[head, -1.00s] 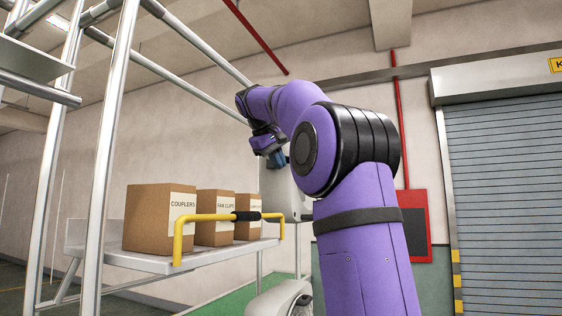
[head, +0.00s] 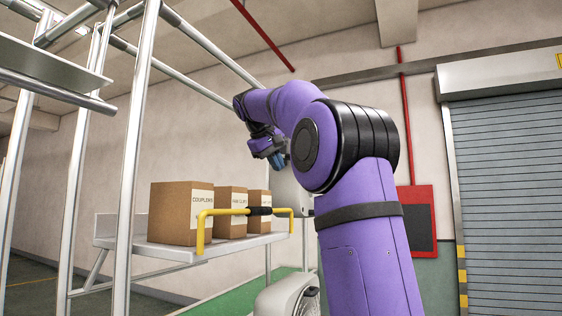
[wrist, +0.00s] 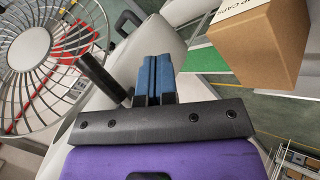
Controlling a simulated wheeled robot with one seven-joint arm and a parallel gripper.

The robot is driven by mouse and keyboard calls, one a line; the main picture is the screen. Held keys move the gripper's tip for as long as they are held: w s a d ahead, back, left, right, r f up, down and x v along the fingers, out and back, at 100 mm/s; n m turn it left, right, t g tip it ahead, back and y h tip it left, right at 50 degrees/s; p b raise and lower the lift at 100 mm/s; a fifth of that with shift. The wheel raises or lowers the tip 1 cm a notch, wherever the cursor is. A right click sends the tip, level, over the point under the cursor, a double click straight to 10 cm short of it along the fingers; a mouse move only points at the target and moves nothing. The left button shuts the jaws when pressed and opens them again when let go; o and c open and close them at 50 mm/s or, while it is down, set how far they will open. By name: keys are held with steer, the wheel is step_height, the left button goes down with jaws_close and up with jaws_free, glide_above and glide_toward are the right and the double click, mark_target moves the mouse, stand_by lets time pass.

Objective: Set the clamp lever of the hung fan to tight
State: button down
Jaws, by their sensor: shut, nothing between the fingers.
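The fan's round wire guard (wrist: 42,62) fills the left of the wrist view; its lower part shows as a pale cage (head: 290,298) at the bottom of the head view, partly hidden by my arm. A dark rod (wrist: 103,80), possibly the clamp lever, lies just left of my fingers in the wrist view; I cannot tell its setting. A smaller black piece (wrist: 127,22) sits beyond it. My gripper (wrist: 153,62) is shut and empty, its blue fingertips close together above a pale housing. It also shows in the head view (head: 279,161), angled down beside the shelf.
Cardboard boxes (head: 187,213) stand on a metal shelf (head: 170,252) with a yellow rail (head: 203,228) along its front. Metal posts (head: 130,150) rise at left. One box (wrist: 262,48) is close right of the fingers in the wrist view.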

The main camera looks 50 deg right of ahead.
steer(key=w+a+r, duration=0.4)
steer(key=a, duration=0.2)
steer(key=shift+a, duration=0.35)
stand_by(0.5)
